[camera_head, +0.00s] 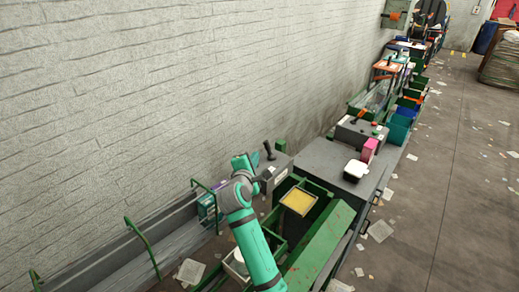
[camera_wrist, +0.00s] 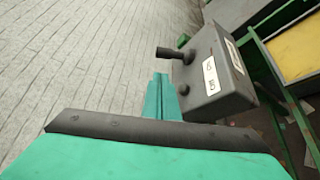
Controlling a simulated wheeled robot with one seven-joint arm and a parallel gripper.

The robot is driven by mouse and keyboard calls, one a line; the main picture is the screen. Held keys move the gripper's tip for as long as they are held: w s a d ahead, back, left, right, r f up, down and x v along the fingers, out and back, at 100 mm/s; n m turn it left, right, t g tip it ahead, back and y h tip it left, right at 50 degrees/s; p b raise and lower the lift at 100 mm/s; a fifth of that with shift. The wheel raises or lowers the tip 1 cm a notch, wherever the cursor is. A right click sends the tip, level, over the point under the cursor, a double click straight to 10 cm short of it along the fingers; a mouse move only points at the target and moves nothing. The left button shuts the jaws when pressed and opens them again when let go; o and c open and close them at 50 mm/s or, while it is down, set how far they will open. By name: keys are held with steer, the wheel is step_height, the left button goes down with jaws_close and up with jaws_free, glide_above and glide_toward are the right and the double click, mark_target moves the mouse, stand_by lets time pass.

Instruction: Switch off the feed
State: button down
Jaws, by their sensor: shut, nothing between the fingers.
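A dark grey control box (camera_wrist: 222,88) stands just ahead and to the right in the wrist view. A black lever (camera_wrist: 170,53) sticks out of its side, and a smaller dark knob (camera_wrist: 184,89) sits below it. White labels with dark marks are on the box. The box (camera_head: 277,176) and its upright lever (camera_head: 269,149) also show in the head view. My teal gripper (camera_wrist: 161,78) is shut and empty. In the wrist view its tips appear just left of the box and below the lever. I cannot tell whether they touch it.
A yellow-bottomed tray (camera_head: 299,201) sits in a green frame right of the box. A grey table (camera_head: 327,164) holds a white item and a pink item. Another lever box (camera_head: 361,134) stands beyond. A conveyor (camera_head: 150,250) runs along the white brick wall. The right floor is mostly open, with scraps.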

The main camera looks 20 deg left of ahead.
mark_target(269, 149)
steer(key=x, duration=0.8)
steer(key=shift+w+f, duration=0.1)
steer(key=shift+w, duration=0.3)
